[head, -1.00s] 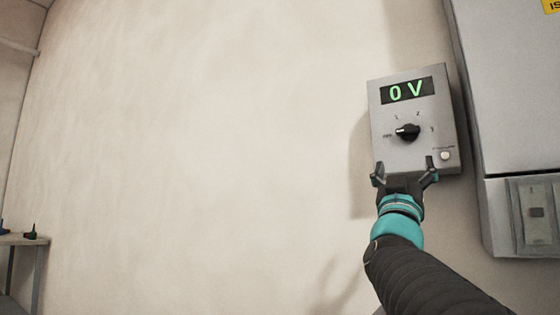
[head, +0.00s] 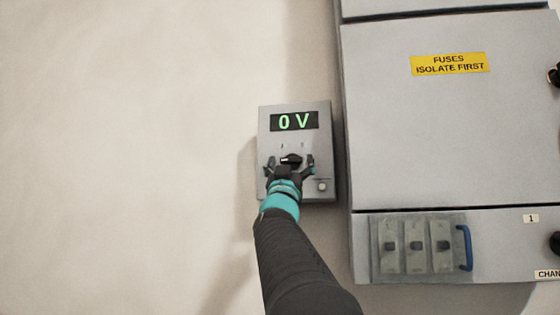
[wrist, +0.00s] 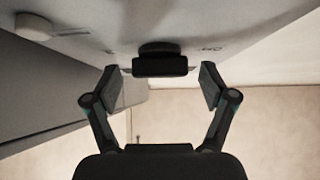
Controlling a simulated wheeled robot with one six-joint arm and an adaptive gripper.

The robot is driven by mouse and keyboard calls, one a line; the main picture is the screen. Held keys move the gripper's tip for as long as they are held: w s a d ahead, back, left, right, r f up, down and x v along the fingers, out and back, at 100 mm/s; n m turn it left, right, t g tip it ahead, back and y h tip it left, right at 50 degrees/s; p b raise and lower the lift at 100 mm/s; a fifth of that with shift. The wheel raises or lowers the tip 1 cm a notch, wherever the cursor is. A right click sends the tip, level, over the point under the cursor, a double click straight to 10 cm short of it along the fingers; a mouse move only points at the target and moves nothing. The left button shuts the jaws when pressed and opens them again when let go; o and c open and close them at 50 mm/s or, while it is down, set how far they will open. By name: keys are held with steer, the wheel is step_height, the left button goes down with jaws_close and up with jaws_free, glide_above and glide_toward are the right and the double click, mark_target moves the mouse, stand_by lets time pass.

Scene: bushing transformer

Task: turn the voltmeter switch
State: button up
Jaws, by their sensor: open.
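The voltmeter (head: 271,121) is a grey wall box with a green "0 V" display. Its black rotary switch (head: 291,159) sits below the display, partly hidden by my gripper. My gripper (head: 289,163) is in front of the switch, its two fingers spread to either side. In the wrist view the switch (wrist: 160,62) shows as a dark knob on the grey face. My gripper (wrist: 160,85) is open there, with a finger left and right of the knob and a visible gap on both sides. I see no contact.
A white round button (head: 322,186) is at the voltmeter's lower right. A large grey cabinet (head: 440,130) with a yellow "FUSES ISOLATE FIRST" label stands close on the right. Below are several fuse blocks and a blue handle (head: 465,248). The wall at left is bare.

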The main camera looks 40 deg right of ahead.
steer(key=c, duration=1.2)
steer(key=shift+o, duration=0.2)
steer(key=shift+w+r+m+g+h, duration=0.1)
steer(key=shift+m+g+h, duration=0.25)
steer(key=shift+m, duration=0.35)
steer(key=m+g+h+p, duration=0.1)
steer(key=m+g+h, duration=0.1)
steer(key=m+g, duration=0.1)
steer(key=shift+w+a+m+g, duration=0.15)
steer(key=shift+m+g, duration=0.2)
steer(key=shift+m, duration=0.35)
steer(key=m+g+h, duration=0.1)
steer(key=m+g, duration=0.4)
steer(key=shift+m, duration=0.3)
steer(key=m+g, duration=0.5)
steer(key=m, duration=0.1)
steer(key=shift+w, duration=0.1)
steer(key=shift+r+m+g+y, duration=0.1)
steer(key=shift+m+g+y, duration=0.65)
steer(key=shift+m+g, duration=0.7)
steer(key=shift+m+g+y, duration=0.25)
steer(key=shift+m+y, duration=0.05)
steer(key=shift+m, duration=0.35)
